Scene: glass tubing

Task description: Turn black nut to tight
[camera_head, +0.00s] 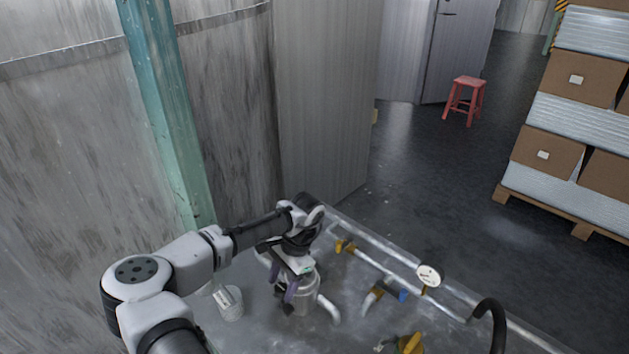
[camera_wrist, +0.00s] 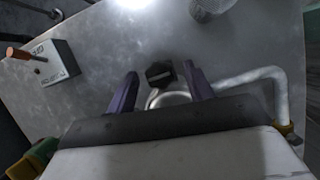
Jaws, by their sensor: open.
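The black nut (camera_wrist: 159,74) shows in the wrist view as a dark, many-sided piece above a round pale metal part (camera_wrist: 172,98). My gripper (camera_wrist: 161,70) is open, with one purple finger on each side of the nut. Gaps show between the nut and both fingers, and I see no contact. The nut is hidden there behind my gripper and wrist.
A bent pipe (camera_wrist: 262,74) runs close on the right in the wrist view. A grey box (camera_wrist: 48,62) with an orange-handled lever is at left.

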